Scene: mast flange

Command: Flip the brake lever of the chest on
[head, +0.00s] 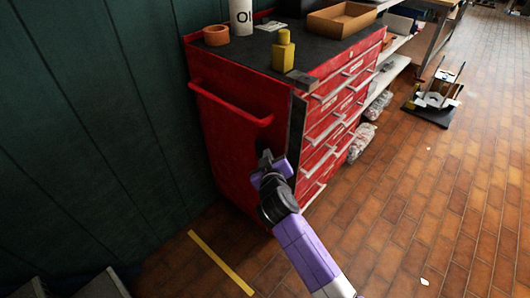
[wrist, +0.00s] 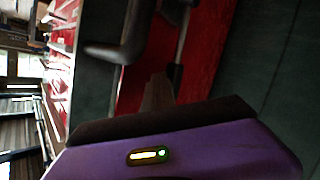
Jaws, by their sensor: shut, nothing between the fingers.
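The chest (head: 235,130) is a red tool chest against the dark green wall, with drawers on its right face and a red push handle (head: 230,105) on its near side. My gripper (head: 266,157) is low beside that near side, close to the front corner. In the wrist view my gripper (wrist: 158,92) points at the red side panel (wrist: 200,55) and appears shut and empty. A thin grey rod with a dark end (wrist: 175,72) shows just beyond the fingertips; it may be the brake lever, but its position and any contact are unclear. The head view does not show the lever clearly.
On the chest top are a yellow bottle (head: 283,52), an orange tape roll (head: 216,35), a white cylinder (head: 241,16) and a cardboard tray (head: 342,19). A dark bent bar (wrist: 118,48) crosses the wrist view. The tiled floor (head: 400,210) at right is mostly clear.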

